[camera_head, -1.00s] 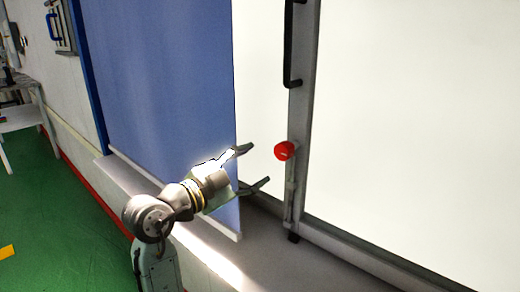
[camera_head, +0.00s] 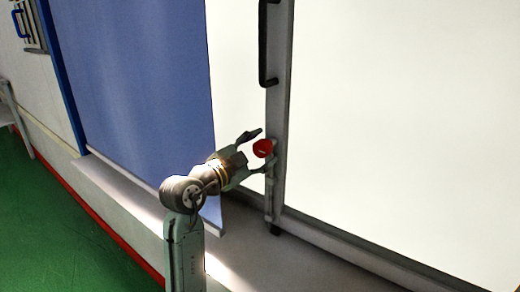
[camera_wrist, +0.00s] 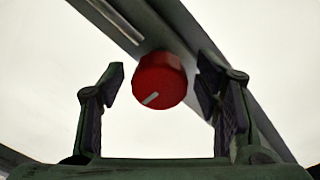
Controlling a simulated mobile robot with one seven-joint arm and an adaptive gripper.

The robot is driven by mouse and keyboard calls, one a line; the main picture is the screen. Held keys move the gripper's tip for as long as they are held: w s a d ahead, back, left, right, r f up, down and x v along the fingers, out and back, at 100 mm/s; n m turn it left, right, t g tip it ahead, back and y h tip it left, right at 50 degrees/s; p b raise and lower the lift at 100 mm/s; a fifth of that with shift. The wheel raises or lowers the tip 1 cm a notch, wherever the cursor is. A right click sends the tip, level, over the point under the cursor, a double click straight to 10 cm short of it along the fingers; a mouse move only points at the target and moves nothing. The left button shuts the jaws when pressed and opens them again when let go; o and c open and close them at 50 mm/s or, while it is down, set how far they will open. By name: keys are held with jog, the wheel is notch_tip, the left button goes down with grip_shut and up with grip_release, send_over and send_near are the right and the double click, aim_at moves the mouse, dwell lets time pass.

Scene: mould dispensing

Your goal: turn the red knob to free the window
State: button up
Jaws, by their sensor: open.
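The red knob (camera_head: 263,148) sits on the grey window frame post (camera_head: 277,110), below the black handle. In the wrist view the red knob (camera_wrist: 160,80) shows a white mark at its lower left. My gripper (camera_head: 258,151) is open at the knob, one finger above it and one below in the head view. In the wrist view my gripper (camera_wrist: 160,92) has a finger on each side of the knob, with a gap on both sides. The window (camera_head: 400,120) is a bright pane in its frame; whether it is free cannot be seen.
A black handle (camera_head: 263,45) stands out from the post above the knob. A blue blind (camera_head: 130,70) hangs to the left. A pale sill (camera_head: 300,255) runs below the window. Green floor (camera_head: 60,225) lies at the lower left.

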jog(key=shift+c, duration=0.5)
jog(key=c, duration=1.1)
jog(key=n, duration=0.4)
jog(key=n+p, duration=0.1)
jog(key=n, duration=0.3)
jog(key=shift+d+n+p, duration=0.1)
jog(key=shift+n+p, duration=0.2)
jog(key=n+p, duration=0.2)
jog(key=n, duration=0.2)
jog(key=shift+s+n, duration=0.1)
jog(key=shift+n, duration=0.3)
jog(key=n+p, duration=0.3)
jog(key=n, duration=0.1)
jog(key=shift+n+t+p, duration=0.3)
jog(key=shift+n, duration=0.1)
jog(key=shift+f, duration=0.1)
